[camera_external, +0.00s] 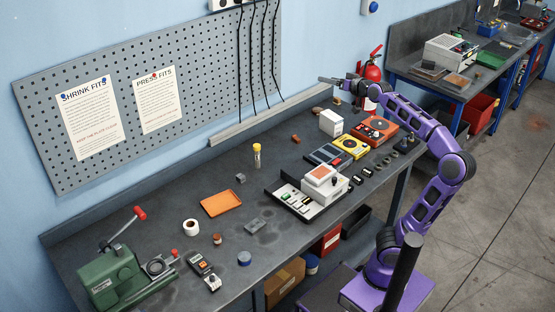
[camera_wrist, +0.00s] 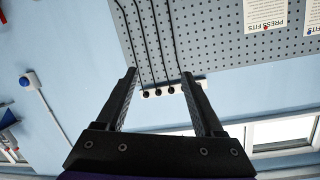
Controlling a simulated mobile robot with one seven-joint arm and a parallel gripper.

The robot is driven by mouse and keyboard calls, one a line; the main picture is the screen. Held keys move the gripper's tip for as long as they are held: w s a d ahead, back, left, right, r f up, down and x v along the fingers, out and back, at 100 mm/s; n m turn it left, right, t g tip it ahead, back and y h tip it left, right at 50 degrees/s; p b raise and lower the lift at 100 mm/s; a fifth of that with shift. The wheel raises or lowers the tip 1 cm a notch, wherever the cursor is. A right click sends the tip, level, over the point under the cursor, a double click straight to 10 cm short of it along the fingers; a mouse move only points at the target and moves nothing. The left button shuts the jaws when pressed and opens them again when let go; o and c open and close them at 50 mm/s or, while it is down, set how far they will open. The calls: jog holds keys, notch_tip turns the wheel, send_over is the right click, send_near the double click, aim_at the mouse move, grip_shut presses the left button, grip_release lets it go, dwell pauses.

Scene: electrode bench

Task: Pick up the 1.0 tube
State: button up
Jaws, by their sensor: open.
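The tube does not show in the wrist view.
An orange tray (camera_external: 221,203) lies left of the tube. A white boxy device (camera_external: 325,186) stands right of it, with yellow (camera_external: 351,146) and orange (camera_external: 376,129) instruments beyond. A green machine (camera_external: 113,279) is at front left. A pegboard (camera_external: 190,60) with hanging cables backs the bench.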

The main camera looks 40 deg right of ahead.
jog(key=w+d+r+m+t+h, duration=0.25)
jog(key=d+r, duration=0.35)
jog(key=r, duration=0.4)
notch_tip(320, 180, up, 20)
jog(key=s+m+t+h, duration=0.2)
jog(key=s+t+h, duration=0.1)
jog(key=t+h, duration=0.2)
jog(key=w+a+f+n+y, duration=0.3)
jog(key=w+a+f, duration=0.4)
jog(key=a, duration=0.3)
jog(key=n+g+y+b, duration=0.3)
jog(key=n+g, duration=0.1)
jog(key=g, duration=0.6)
send_over(258, 152)
jog(key=s+a, duration=0.4)
jog(key=s, duration=1)
notch_tip(258, 152, down, 62)
jog(key=shift+m+h, duration=0.25)
jog(key=x, duration=1.1)
jog(key=shift+d+b, duration=0.25)
jog(key=shift+b, duration=0.15)
jog(key=shift+d+r+x, duration=0.15)
jog(key=shift+r+x, duration=0.05)
jog(key=shift+x, duration=1.25)
jog(key=shift+d+r+x, duration=0.1)
jog(key=shift+r+x, duration=0.05)
jog(key=shift+x, duration=1.3)
jog(key=shift+w, duration=0.1)
